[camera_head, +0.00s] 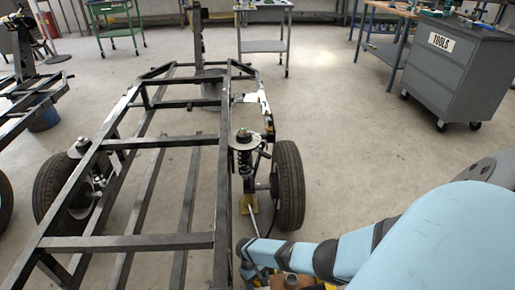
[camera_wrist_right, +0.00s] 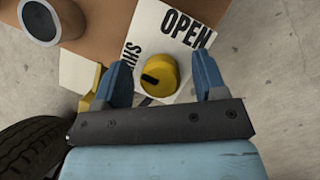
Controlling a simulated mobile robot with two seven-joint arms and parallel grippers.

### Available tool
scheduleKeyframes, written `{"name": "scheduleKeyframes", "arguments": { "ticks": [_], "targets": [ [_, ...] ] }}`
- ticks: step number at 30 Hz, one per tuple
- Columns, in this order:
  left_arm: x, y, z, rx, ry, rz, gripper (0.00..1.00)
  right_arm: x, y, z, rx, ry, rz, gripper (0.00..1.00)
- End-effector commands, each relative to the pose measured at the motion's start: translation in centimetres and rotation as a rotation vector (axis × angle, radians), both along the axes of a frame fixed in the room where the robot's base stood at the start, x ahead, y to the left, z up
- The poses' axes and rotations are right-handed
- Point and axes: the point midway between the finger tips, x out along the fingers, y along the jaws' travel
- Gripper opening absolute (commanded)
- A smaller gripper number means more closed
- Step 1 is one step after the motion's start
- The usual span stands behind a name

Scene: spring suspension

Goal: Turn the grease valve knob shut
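The yellow round valve knob (camera_wrist_right: 160,70) shows in the right wrist view, with a short black mark on its left part. It sits on a white card (camera_wrist_right: 147,35) printed OPEN at the upper right and SHUT at the left. My right gripper (camera_wrist_right: 163,80) is open, its two blue fingers apart on either side of the knob in the picture. I cannot tell whether either finger touches it. In the head view my light blue right arm reaches in from the right to the bottom middle, and the knob cannot be made out. My left gripper is not in view.
The card is on a brown surface (camera_wrist_right: 100,40) with a grey cylinder (camera_wrist_right: 40,20). A tyre (camera_wrist_right: 30,145) is close at the lower left. A dark frame (camera_head: 160,139) with wheels and a spring strut (camera_head: 243,150) stands left of my arm. A tool cabinet (camera_head: 455,70) is farther off.

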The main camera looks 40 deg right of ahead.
Motion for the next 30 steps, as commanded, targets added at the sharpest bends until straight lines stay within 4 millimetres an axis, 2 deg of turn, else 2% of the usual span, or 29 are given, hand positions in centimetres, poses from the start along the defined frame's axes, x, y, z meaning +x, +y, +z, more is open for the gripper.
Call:
{"name": "scheduleKeyframes", "arguments": {
  "ticks": [5,8,19,20,21,30],
  "targets": [
    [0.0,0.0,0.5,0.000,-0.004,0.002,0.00,0.0,0.0,0.5,0.000,-0.001,0.000,0.65],
    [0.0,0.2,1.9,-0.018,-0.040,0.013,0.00,0.0,0.0,1.8,0.000,-0.001,0.000,0.65],
    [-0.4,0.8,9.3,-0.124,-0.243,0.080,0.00,0.0,0.0,9.3,0.000,-0.002,0.001,0.65],
    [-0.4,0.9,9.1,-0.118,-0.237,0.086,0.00,0.0,0.0,9.9,0.000,-0.002,0.000,0.65],
    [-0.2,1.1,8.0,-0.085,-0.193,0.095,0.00,0.0,-0.1,10.5,0.000,-0.001,0.000,0.65],
    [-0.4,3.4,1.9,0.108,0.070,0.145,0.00,0.0,0.0,16.5,0.000,-0.002,0.000,0.65]
  ]
}}
